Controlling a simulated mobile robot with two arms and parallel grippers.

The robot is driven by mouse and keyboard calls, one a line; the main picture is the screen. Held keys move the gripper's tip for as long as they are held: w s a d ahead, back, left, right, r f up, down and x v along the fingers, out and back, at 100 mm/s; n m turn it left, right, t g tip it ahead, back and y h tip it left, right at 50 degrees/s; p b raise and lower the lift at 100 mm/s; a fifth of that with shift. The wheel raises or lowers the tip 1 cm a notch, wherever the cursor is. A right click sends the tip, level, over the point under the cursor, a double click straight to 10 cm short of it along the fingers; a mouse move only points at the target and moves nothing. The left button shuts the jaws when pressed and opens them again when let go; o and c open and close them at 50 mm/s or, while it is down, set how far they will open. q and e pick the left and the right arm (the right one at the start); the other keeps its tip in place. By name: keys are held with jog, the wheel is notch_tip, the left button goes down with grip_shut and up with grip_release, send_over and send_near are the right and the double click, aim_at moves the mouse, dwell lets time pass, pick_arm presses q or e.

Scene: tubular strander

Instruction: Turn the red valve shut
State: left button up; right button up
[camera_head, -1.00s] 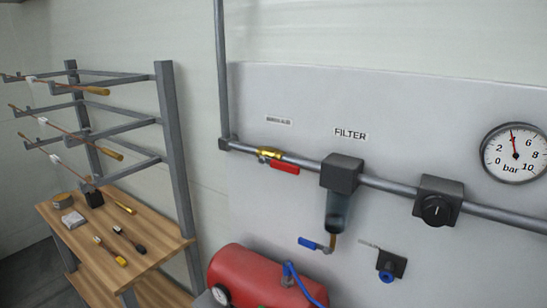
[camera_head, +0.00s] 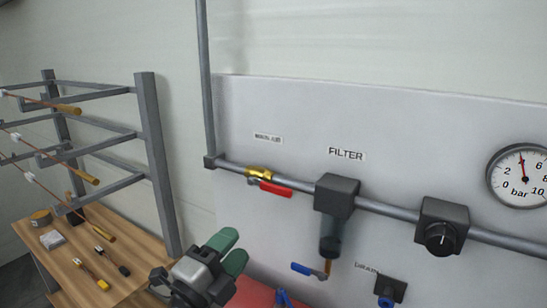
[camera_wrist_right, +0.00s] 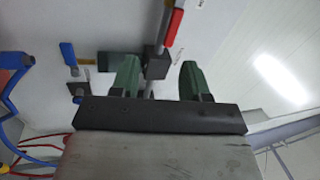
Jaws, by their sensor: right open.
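The red valve is a brass body (camera_head: 260,172) on the grey pipe with a red lever handle (camera_head: 275,188). The lever points right, roughly along the pipe. My right gripper (camera_head: 232,249) shows below and left of the lever in the head view, with green fingers, apart from the valve. In the right wrist view the gripper (camera_wrist_right: 157,78) is open, with nothing between its fingers. The red lever (camera_wrist_right: 173,24) shows there at the top, beyond the fingertips. My left gripper is not in view.
The filter (camera_head: 336,195) hangs from the pipe right of the valve, with a blue drain lever (camera_head: 308,270) below it. A black regulator knob (camera_head: 440,238) and pressure gauge (camera_head: 520,177) are further right. A wooden bench (camera_head: 75,262) and rack (camera_head: 158,165) stand at left. A red tank (camera_head: 252,293) is below.

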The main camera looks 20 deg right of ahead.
aim_at(275, 191)
notch_tip(275, 191, up, 6)
jog(key=d+m+g+y+p, duration=0.1)
jog(key=d+y+p, duration=0.1)
jog(key=y, duration=0.1)
jog(key=p+x, duration=0.3)
jog(key=x, duration=0.5)
jog(key=shift+w+d+r, duration=0.1)
jog(key=shift+d, duration=0.2)
jog(key=shift+w+d+p, duration=0.35)
jog(key=shift+d, duration=0.05)
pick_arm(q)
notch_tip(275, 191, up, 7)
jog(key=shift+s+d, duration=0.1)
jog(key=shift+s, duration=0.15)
pick_arm(e)
jog(key=shift+c, duration=0.4)
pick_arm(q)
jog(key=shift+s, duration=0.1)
pick_arm(e)
grip_shut()
